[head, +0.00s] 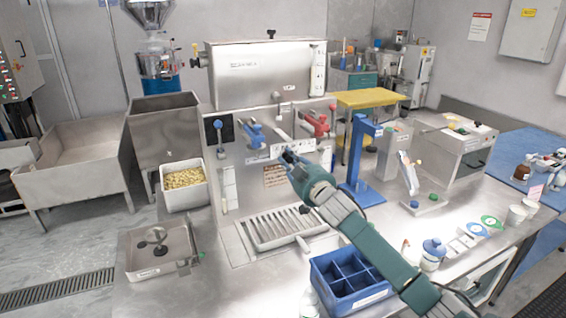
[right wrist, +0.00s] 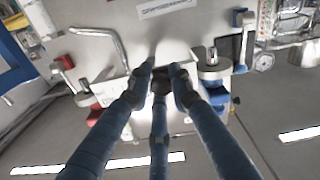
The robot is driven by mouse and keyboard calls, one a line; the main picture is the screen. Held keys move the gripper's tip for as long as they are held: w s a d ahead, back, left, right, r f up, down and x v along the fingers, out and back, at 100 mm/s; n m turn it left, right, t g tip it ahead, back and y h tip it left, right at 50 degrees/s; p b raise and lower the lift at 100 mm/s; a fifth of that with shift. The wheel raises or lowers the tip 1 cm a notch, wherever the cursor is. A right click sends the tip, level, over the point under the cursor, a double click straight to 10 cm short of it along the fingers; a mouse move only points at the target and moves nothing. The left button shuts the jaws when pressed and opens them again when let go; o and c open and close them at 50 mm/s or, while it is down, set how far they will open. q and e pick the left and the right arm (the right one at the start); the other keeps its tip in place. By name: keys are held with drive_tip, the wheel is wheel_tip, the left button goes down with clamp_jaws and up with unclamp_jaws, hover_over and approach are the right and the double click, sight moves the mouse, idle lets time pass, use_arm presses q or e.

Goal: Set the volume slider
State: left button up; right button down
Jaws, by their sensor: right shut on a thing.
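The volume slider's white strip (head: 262,157) sits on the front of the steel machine, between a blue-handled fitting (head: 252,134) and a red-handled one (head: 318,124). My right gripper (head: 288,156) reaches in from the lower right and is at this strip. In the right wrist view, my right gripper (right wrist: 162,76) has its fingers closed around a small dark knob (right wrist: 160,87), which looks like the slider's knob. The fingers hide much of the knob and part of the strip, so the slider's exact setting cannot be read. My left gripper is not in view.
A slotted drip tray (head: 283,229) lies below the strip. A blue divided box (head: 348,283) stands under my right forearm. A blue stand (head: 362,160) rises to the right. A white bin of beans (head: 184,184) stands at the left.

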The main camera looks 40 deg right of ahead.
drive_tip(key=c, duration=1.6)
unclamp_jaws()
drive_tip(key=shift+s+d+f, duration=0.1)
drive_tip(key=shift+d+f, duration=0.05)
drive_tip(key=shift+f, duration=0.1)
drive_tip(key=shift+r, duration=0.1)
drive_tip(key=shift+a, duration=0.2)
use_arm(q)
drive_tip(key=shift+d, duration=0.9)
use_arm(e)
drive_tip(key=v, duration=1.2)
